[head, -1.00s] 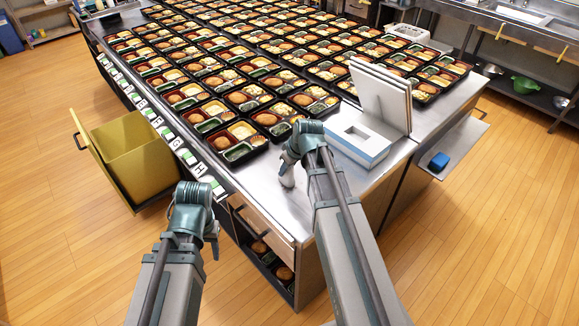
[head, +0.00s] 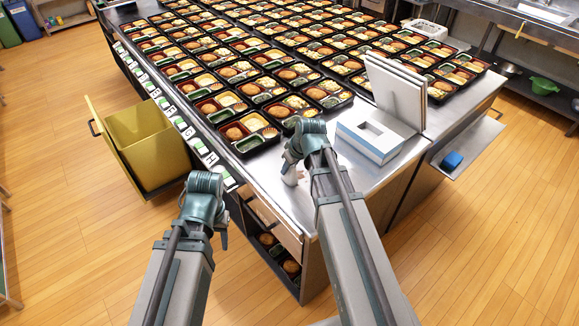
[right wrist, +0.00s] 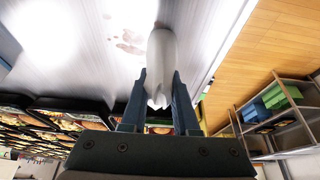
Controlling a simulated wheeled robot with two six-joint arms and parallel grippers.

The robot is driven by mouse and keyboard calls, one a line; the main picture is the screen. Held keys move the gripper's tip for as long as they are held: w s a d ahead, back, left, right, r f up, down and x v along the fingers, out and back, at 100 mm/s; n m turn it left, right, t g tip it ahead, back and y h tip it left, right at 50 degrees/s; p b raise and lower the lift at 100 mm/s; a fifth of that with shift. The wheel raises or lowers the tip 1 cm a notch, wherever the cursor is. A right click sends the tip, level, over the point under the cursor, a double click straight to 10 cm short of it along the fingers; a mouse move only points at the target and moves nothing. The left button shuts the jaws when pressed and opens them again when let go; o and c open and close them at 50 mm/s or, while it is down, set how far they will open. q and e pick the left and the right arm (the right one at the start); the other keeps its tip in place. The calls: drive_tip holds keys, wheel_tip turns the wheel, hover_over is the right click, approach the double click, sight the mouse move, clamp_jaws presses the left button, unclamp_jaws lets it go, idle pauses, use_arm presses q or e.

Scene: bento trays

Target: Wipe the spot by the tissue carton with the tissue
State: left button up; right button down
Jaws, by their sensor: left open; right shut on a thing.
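The tissue carton (head: 366,146) is a white and blue box with an opening in its top, on the steel counter near its front corner. My right gripper (head: 290,166) is left of the carton, low over the counter, shut on a white tissue (head: 292,178). The tissue (right wrist: 162,62) also shows between the fingers (right wrist: 159,95) in the right wrist view. The spot (right wrist: 129,42) is a group of brownish smears on the steel beside the tissue; in the head view I cannot make it out. My left gripper (head: 222,236) is open and empty, beside the counter's left edge.
Rows of filled bento trays (head: 250,143) cover the counter behind the right gripper. Upright grey panels (head: 394,92) stand behind the carton. A yellow pull-out bin (head: 146,142) juts out at left. A blue block (head: 452,160) lies on a side shelf at right.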

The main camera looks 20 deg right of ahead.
drive_tip(key=shift+w+d+f, duration=0.1)
drive_tip(key=shift+w+d, duration=0.25)
drive_tip(key=shift+d, duration=0.5)
drive_tip(key=shift+w+d+f, duration=0.1)
drive_tip(key=shift+w+d, duration=0.25)
drive_tip(key=shift+d, duration=0.5)
drive_tip(key=shift+w+d+r, duration=0.1)
drive_tip(key=shift+w+d, duration=0.25)
drive_tip(key=shift+d, duration=0.55)
drive_tip(key=shift+w+d+r, duration=0.1)
drive_tip(key=shift+w+d, duration=0.25)
drive_tip(key=shift+d, duration=0.5)
drive_tip(key=shift+s+d+f, duration=0.15)
drive_tip(key=shift+s, duration=0.45)
drive_tip(key=shift+s+a, duration=0.25)
drive_tip(key=shift+a, duration=0.25)
drive_tip(key=shift+s+a, duration=0.2)
drive_tip(key=shift+a, duration=0.25)
drive_tip(key=shift+s+a, duration=0.2)
drive_tip(key=shift+a, duration=0.6)
drive_tip(key=shift+a, duration=0.1)
